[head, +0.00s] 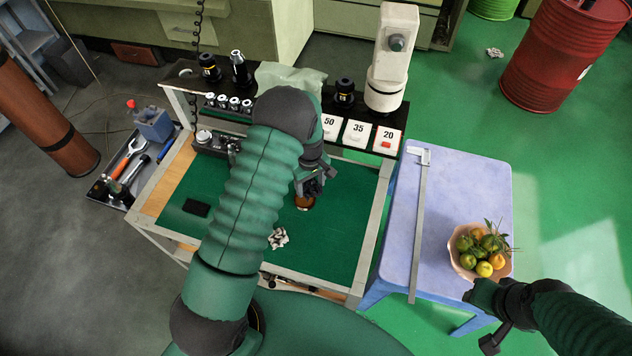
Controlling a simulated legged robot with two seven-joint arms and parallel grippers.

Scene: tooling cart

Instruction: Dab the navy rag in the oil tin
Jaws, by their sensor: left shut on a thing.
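My left arm reaches across the green-topped cart (335,228), and its gripper (309,187) points down over the mat. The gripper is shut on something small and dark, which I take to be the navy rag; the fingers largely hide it. A small round copper-brown tin (304,203), apparently the oil tin, stands directly below the fingertips. I cannot tell whether the held thing touches it. My right gripper (493,342) is small and dark at the lower right, near the lavender table; its fingers are unclear.
A crumpled white wad (278,238) and a black flat pad (197,208) lie on the mat. Number cards (357,133) and a white machine (390,60) stand behind. The lavender table (462,185) holds a fruit bowl (462,264) and a long caliper (419,225).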

